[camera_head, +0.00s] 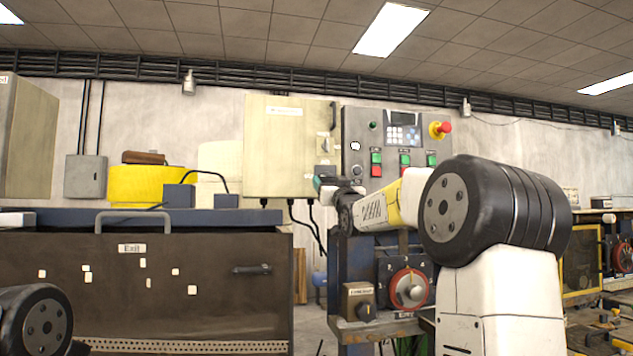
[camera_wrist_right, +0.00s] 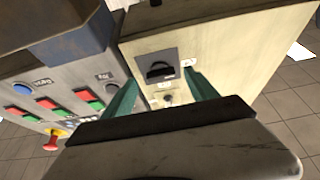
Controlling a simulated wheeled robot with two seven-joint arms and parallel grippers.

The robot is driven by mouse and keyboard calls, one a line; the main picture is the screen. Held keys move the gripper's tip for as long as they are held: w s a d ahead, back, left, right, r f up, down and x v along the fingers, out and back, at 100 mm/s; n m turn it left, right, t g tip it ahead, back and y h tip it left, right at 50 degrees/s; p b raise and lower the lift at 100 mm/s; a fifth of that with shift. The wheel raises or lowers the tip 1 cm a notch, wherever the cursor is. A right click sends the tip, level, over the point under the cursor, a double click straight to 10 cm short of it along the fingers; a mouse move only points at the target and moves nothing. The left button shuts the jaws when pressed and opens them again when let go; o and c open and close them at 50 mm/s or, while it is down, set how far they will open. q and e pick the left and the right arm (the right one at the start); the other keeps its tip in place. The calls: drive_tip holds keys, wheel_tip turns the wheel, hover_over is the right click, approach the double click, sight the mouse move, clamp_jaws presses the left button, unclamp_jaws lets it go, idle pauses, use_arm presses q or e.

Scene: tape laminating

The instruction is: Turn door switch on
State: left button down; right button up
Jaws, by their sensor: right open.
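A beige cabinet (camera_head: 285,150) hangs on the wall, with a grey plate (camera_head: 324,172) low on its right side and a light switch plate (camera_head: 324,146) above it. In the right wrist view, a black rotary switch (camera_wrist_right: 160,70) sits on a dark grey plate, and a small metal knob (camera_wrist_right: 168,98) lies between the fingers. I cannot read which is the door switch. My right gripper (camera_head: 319,184) is in front of the cabinet's lower right corner. Its teal fingers are apart and empty in the right wrist view (camera_wrist_right: 162,90). My left gripper is out of view.
A grey control panel (camera_head: 383,125) with colored buttons and a red emergency knob (camera_head: 444,128) stands right beside the cabinet. A dark machine cover (camera_head: 190,295) is at lower left. A red dial (camera_head: 410,288) is below my right arm.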

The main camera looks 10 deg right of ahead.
sight(325, 173)
drive_tip(key=shift+x, duration=1.2)
drive_tip(key=c, duration=1.4)
drive_tip(key=shift+o, duration=0.2)
